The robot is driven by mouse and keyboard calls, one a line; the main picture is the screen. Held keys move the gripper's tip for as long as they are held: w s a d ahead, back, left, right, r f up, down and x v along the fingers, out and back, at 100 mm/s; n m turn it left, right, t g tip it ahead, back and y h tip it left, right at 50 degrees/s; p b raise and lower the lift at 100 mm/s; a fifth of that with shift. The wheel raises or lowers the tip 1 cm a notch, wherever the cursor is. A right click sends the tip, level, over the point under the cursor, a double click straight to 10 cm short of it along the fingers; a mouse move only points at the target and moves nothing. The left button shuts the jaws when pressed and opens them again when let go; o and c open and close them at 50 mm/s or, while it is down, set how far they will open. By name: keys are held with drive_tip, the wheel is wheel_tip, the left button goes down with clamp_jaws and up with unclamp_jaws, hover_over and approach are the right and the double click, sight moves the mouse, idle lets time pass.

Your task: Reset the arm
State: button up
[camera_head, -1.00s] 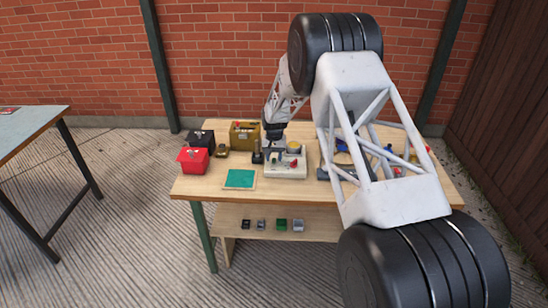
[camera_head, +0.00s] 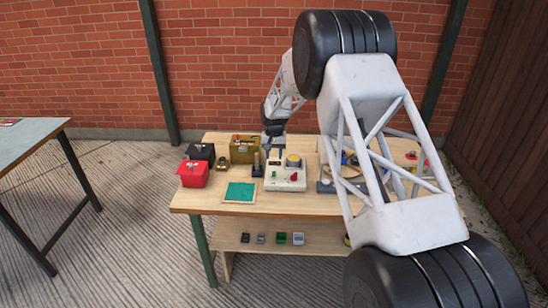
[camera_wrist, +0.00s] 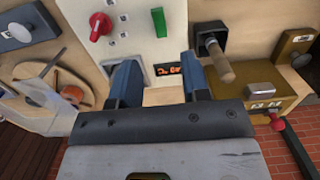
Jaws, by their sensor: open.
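My gripper (camera_head: 273,138) hangs over the back of the workbench (camera_head: 215,196), behind a white control box (camera_head: 283,180). In the wrist view, my gripper (camera_wrist: 160,78) has its two blue-grey fingers spread apart with nothing held between them. The control box (camera_wrist: 122,40) shows there beyond the fingers, with a red knob (camera_wrist: 100,26), a green switch (camera_wrist: 159,22) and a small display with red digits (camera_wrist: 167,70). The display shows between the fingers and is partly cut off. My arm's large white link crosses the right of the head view and hides part of the bench.
A wooden-handled lever (camera_wrist: 217,62) and a brass box (camera_wrist: 262,100) with a red-knobbed lever (camera_wrist: 277,122) are close to my gripper. A red box (camera_head: 192,176), a black box (camera_head: 201,152) and a green panel (camera_head: 239,192) sit at the bench's left. Small items lie on the lower shelf (camera_head: 265,245).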

drive_tip(key=s+d+r+t, duration=0.1)
drive_tip(key=s+d+r, duration=0.4)
drive_tip(key=s+r, duration=0.4)
drive_tip(key=s+d+r, duration=0.5)
drive_tip(key=s+r, duration=0.3)
drive_tip(key=s, duration=0.1)
drive_tip(key=s+d+r+t, duration=0.1)
drive_tip(key=s+d+r, duration=0.5)
drive_tip(key=s+r, duration=0.3)
drive_tip(key=s+d, duration=0.2)
drive_tip(key=s, duration=0.9)
drive_tip(key=s+d+t, duration=0.1)
drive_tip(key=s+d, duration=0.2)
drive_tip(key=s, duration=0.9)
drive_tip(key=s+d, duration=0.3)
drive_tip(key=s, duration=0.9)
drive_tip(key=shift+s+r, duration=0.15)
drive_tip(key=shift+r, duration=0.3)
